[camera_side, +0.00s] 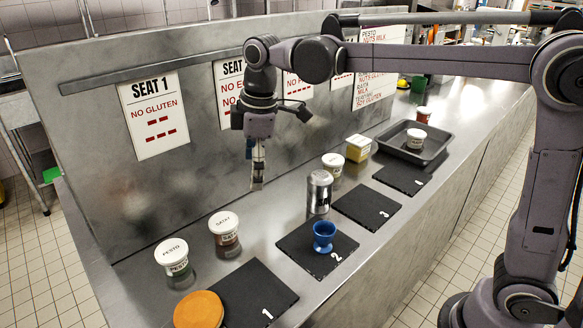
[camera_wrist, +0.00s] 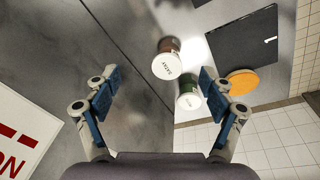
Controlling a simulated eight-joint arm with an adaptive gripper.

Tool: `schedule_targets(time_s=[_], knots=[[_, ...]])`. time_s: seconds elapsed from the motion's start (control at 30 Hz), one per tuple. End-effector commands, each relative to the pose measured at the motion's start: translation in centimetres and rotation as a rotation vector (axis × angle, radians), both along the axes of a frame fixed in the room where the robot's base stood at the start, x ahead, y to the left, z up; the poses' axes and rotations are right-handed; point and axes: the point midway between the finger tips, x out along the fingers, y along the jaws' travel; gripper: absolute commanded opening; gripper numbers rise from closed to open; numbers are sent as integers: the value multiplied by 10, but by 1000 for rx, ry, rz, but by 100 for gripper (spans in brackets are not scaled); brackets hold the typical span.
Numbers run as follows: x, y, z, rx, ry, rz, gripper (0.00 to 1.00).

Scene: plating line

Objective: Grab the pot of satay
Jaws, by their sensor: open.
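The pot of satay (camera_side: 226,238) stands upright on the steel counter, a brown-red jar with a white lid reading SATAY. The pesto pot (camera_side: 175,262), green with a white lid, stands just left of it. My gripper (camera_side: 258,180) hangs in the air to the right of and above the satay pot, near the back panel, fingers down. In the wrist view, my gripper (camera_wrist: 160,97) is open with its blue pads far apart and nothing between them. The satay pot (camera_wrist: 167,60) shows there beyond the fingertips, with the pesto pot (camera_wrist: 188,100) close beside it.
An orange round lid (camera_side: 200,310) and slate 1 (camera_side: 252,296) lie in front of the pots. A blue egg cup (camera_side: 323,237) is on slate 2 (camera_side: 305,258), with a metal shaker (camera_side: 319,192) behind it. More pots, slate 3 (camera_side: 367,208) and a dark tray (camera_side: 437,148) stand farther right.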

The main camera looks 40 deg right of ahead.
Motion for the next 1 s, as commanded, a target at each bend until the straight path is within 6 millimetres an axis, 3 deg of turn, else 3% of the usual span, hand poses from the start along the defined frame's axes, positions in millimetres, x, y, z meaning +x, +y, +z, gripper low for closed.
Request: schedule_targets(time_s=[0.2,0.4,1.0], knots=[[31,41,-14,-46,91,223,82],[41,60,-24,-65,136,333,82],[42,63,-82,-67,144,350,82]])
